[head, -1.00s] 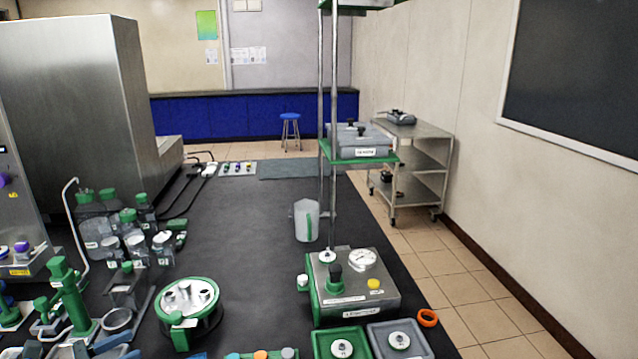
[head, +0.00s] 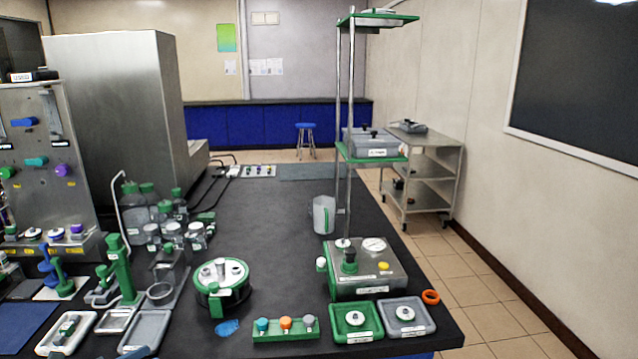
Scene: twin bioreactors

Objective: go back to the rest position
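Neither of my grippers shows in the head view, so I cannot see whether they are open, shut or holding anything. The task names no object. The dark bench (head: 270,215) lies in front of me. On it stand a round green-and-steel vessel (head: 221,284) and a steel box with a gauge (head: 368,270). A green tray (head: 356,335) and a grey tray (head: 407,331) sit side by side at the front right, each with a white round part in it.
A green rack with coloured caps (head: 285,329) is near the front edge. Bottles and green stands crowd the left, beside a tall steel cabinet (head: 118,110). A pole with green shelves (head: 371,160) rises at the right. An orange ring (head: 431,297) lies near the right edge. The bench middle is clear.

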